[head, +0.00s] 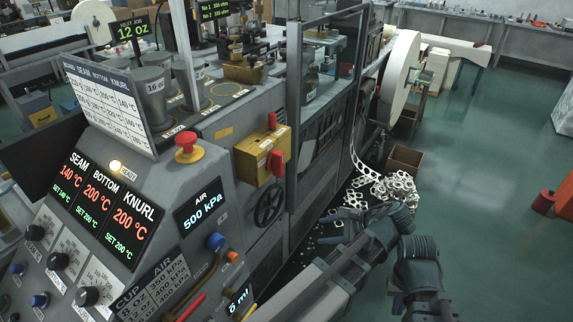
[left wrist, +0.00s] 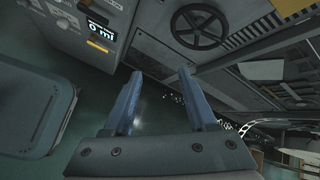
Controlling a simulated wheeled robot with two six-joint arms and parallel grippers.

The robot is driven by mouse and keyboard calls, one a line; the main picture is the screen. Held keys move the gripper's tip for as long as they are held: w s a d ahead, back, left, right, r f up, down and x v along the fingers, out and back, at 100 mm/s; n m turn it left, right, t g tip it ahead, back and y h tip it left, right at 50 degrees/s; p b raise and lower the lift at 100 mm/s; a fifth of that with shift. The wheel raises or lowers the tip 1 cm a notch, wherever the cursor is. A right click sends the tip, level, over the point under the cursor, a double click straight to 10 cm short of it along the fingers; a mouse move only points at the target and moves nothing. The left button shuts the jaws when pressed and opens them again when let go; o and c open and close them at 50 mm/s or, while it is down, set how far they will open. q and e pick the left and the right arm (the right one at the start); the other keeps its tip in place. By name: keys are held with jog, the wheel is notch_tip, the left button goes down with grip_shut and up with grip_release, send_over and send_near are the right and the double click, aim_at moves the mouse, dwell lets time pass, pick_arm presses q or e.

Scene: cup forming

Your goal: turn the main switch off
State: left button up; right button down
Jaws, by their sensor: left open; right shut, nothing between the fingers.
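A yellow switch box (head: 261,157) with a red handle (head: 276,163) is mounted on the front of the grey machine, above the black handwheel (head: 268,206). I take it to be the main switch. My left gripper (head: 334,228) is right of and below the box in the head view, apart from it. In the left wrist view its two blue-grey fingers (left wrist: 161,84) are spread with nothing between them, below the handwheel (left wrist: 198,27). Part of my other arm shows at the lower right of the head view; I cannot make out its fingers.
A red mushroom button (head: 187,143) on a yellow base sits left of the switch box. The control panel has several displays and knobs. White scrap webbing (head: 388,190) lies on the floor near a brown box (head: 404,160). The green floor at right is mostly clear.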

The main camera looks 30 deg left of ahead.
pick_arm(q)
jog(key=w+a+r+m+y+b, duration=0.1)
jog(key=w+a+r+m+y, duration=0.2)
jog(key=w+r+m+y, duration=0.15)
jog(key=m+y, duration=0.3)
jog(key=y, duration=0.1)
send_near(283, 161)
jog(key=a, duration=0.4)
jog(key=a+b, duration=0.1)
jog(key=a, duration=0.4)
jog(key=shift+w+a+r, duration=0.1)
jog(key=shift+w+a, duration=0.1)
jog(key=shift+a, duration=0.15)
grip_shut()
